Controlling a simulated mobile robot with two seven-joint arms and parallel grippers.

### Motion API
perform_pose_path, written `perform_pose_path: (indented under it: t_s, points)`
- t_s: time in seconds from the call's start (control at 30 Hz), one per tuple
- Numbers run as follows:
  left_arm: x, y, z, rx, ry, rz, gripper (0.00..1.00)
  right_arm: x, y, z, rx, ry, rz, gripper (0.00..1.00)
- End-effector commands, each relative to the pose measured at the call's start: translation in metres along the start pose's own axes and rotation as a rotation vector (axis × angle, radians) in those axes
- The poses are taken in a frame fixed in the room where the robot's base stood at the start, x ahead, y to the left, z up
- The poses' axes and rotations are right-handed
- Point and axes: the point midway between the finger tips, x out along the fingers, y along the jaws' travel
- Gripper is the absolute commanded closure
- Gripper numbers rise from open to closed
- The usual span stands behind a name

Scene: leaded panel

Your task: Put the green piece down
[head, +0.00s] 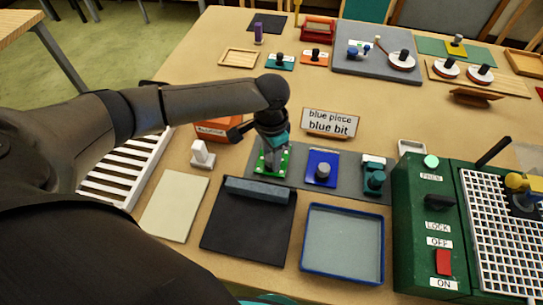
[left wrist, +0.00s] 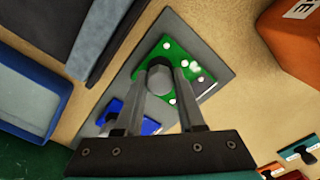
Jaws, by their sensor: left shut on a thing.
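The green piece (head: 260,167) is a flat green square with white dots and a grey knob, at the left end of the grey mat (head: 340,187). It also shows in the left wrist view (left wrist: 205,88). My left gripper (head: 270,150) points down over it, and its fingers (left wrist: 170,90) are shut on the knob. The piece is over or on the mat; I cannot tell whether its underside touches. The blue piece (head: 322,168) with a grey knob lies to its right, and a teal piece (head: 374,178) lies farther right. My right gripper is not in view.
A sign (head: 331,123) reading "blue piece blue bit" stands behind the mat. In front are a black board (head: 240,232) and a blue-rimmed tray (head: 343,275). A green switch box (head: 420,215) stands right. An orange box (head: 217,128) and a white block (head: 203,156) are left.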

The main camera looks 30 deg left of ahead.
Motion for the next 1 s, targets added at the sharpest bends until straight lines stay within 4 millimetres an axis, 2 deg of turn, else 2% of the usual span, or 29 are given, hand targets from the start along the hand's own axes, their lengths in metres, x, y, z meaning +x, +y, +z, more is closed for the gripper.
perform_pose_path:
  t_s: [0.27,0.3,0.53,0.83,1.0]
  points:
    - [0.002,0.000,-0.001,0.000,0.001,0.000,1.00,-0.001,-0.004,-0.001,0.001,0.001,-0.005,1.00]
    - [0.002,0.000,0.000,0.000,0.001,0.000,0.57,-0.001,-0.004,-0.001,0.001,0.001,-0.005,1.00]
    - [0.001,0.000,0.000,0.000,0.001,0.000,0.32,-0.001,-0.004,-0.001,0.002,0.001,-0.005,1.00]
    - [-0.001,-0.001,-0.001,0.000,0.001,-0.001,0.32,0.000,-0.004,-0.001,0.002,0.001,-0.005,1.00]
    - [-0.025,-0.001,-0.001,0.001,0.003,-0.001,0.32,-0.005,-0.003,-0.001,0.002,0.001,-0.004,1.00]
